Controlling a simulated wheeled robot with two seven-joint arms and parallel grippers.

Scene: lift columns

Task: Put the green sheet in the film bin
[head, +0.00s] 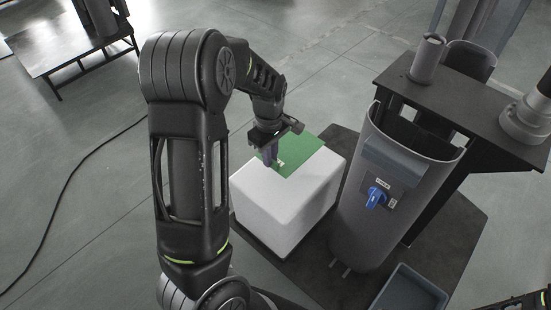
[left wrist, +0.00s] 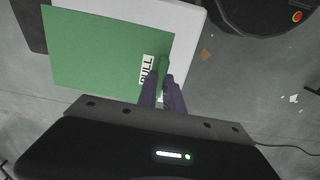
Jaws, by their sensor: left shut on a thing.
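The green sheet (head: 301,158) lies on top of a white block (head: 290,205). In the left wrist view the green sheet (left wrist: 100,55) shows a white label reading "PULL" (left wrist: 147,69) near its edge. My left gripper (head: 271,160) comes down onto the sheet's near-left edge. Its purple fingers are shut on the sheet at the edge beside the label, also in the left wrist view (left wrist: 163,82). No bin marked as the film bin can be made out with certainty; an open grey bin (head: 415,289) stands at the lower right. My right gripper is not in view.
A dark mat (head: 440,240) lies beneath. The floor at left is clear except a cable.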

